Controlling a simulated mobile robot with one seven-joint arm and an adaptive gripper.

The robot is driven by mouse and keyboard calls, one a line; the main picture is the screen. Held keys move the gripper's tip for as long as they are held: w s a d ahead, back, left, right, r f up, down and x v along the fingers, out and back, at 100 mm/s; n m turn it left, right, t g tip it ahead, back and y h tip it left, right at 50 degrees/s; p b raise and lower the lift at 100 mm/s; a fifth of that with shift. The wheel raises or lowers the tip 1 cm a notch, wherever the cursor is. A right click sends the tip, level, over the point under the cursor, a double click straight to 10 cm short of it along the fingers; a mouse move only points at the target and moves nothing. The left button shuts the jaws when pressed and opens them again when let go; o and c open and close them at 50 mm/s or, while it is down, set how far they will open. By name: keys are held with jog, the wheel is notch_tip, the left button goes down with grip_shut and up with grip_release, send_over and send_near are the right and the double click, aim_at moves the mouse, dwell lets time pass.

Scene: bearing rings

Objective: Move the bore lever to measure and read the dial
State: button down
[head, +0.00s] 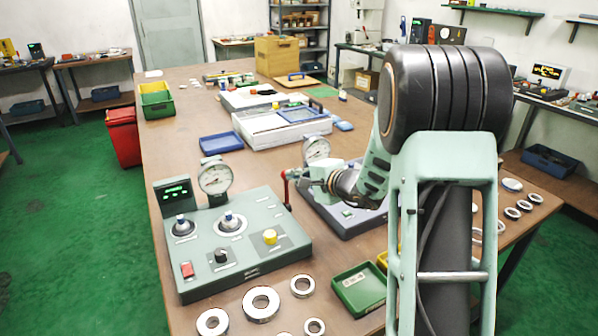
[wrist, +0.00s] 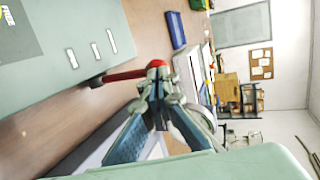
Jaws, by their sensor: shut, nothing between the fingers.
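The measuring station (head: 245,250) is a grey-green box on the bench, with knobs, a yellow button and a red switch on top. Its round dial gauge (head: 215,180) stands at the back, beside a small green-lit display (head: 174,193). The dial's reading is too small to make out. The red bore lever (head: 286,188) rises at the station's right side; it also shows in the wrist view (wrist: 124,75). My gripper (head: 303,176) is shut and empty at the lever's upper end. In the wrist view its fingertips (wrist: 158,72) overlap the lever's end; whether they touch is unclear.
A second station (head: 345,220) with its own dial (head: 317,150) stands right, partly behind my arm. Metal rings (head: 262,303) and a green tray (head: 358,288) lie in front. A blue tray (head: 221,143) and a white box (head: 280,130) are behind.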

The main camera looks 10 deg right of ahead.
jog(key=shift+w+a+r+g+h+p, duration=0.2)
jog(key=shift+w+g+p, duration=0.3)
jog(key=shift+p, duration=0.5)
jog(key=shift+w+a+r+g+h+p, duration=0.25)
jog(key=shift+w+p, duration=0.35)
jog(key=shift+p, duration=0.45)
jog(key=shift+w+a+r+g+h+p, duration=0.15)
jog(key=shift+w+g+p, duration=0.35)
jog(key=shift+p, duration=0.5)
jog(key=shift+w+a+f+g+p, duration=0.15)
jog(key=shift+w+g+p, duration=0.1)
jog(key=shift+w+p, duration=0.2)
jog(key=shift+w+a+f+g+p, duration=0.1)
jog(key=shift+w+g+p, duration=0.1)
jog(key=shift+w+p, duration=0.15)
jog(key=shift+w+a+f+p, duration=0.2)
jog(key=shift+w+p, duration=0.25)
jog(key=shift+w, duration=0.2)
jog(key=r+v, duration=0.1)
jog(key=v, duration=1.3)
jog(key=shift+w+a, duration=0.15)
jog(key=shift+w, duration=0.25)
